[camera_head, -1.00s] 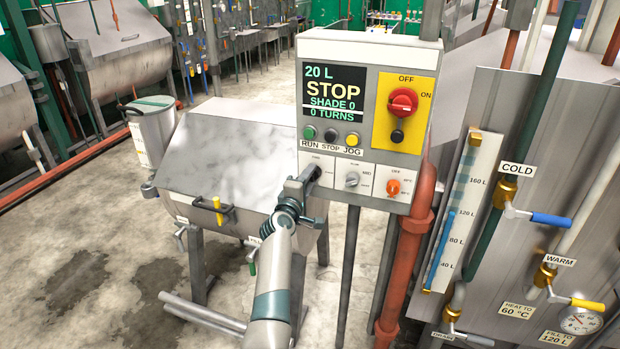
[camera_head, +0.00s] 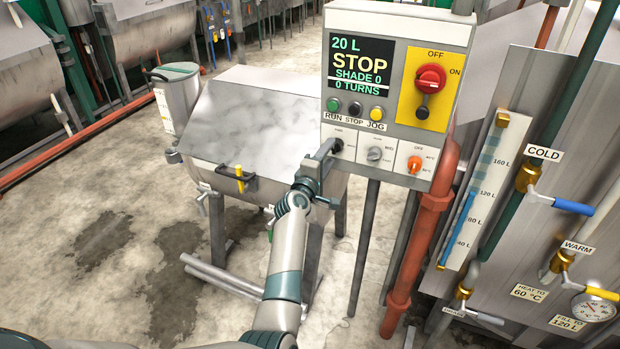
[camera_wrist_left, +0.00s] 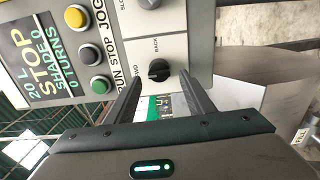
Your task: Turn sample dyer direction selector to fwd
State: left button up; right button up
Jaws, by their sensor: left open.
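The direction selector is a small black knob (camera_head: 337,145) at the lower left of the sample dyer's control panel (camera_head: 398,22). In the left wrist view the same knob (camera_wrist_left: 158,70) sits between a BACK label and a partly hidden label ending in WD. I cannot tell surely which label it points to. My left gripper (camera_head: 324,152) is just left of and below the knob in the head view. In the left wrist view its jaws (camera_wrist_left: 160,84) are open, with the fingertips on either side of the knob's near edge; contact is unclear. My right gripper is out of view.
The display (camera_head: 361,63) reads STOP. A grey selector (camera_head: 375,154) and an orange one (camera_head: 414,164) lie right of the knob. A red switch (camera_head: 430,77) is above. The steel dyer drum (camera_head: 250,115) stands left; a red pipe (camera_head: 428,235) runs below the panel.

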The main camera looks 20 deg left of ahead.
pick_arm(q)
jog(key=s+p, duration=0.3)
jog(key=s, duration=1.1)
jog(key=shift+s+a, duration=0.2)
jog(key=shift+a, duration=0.05)
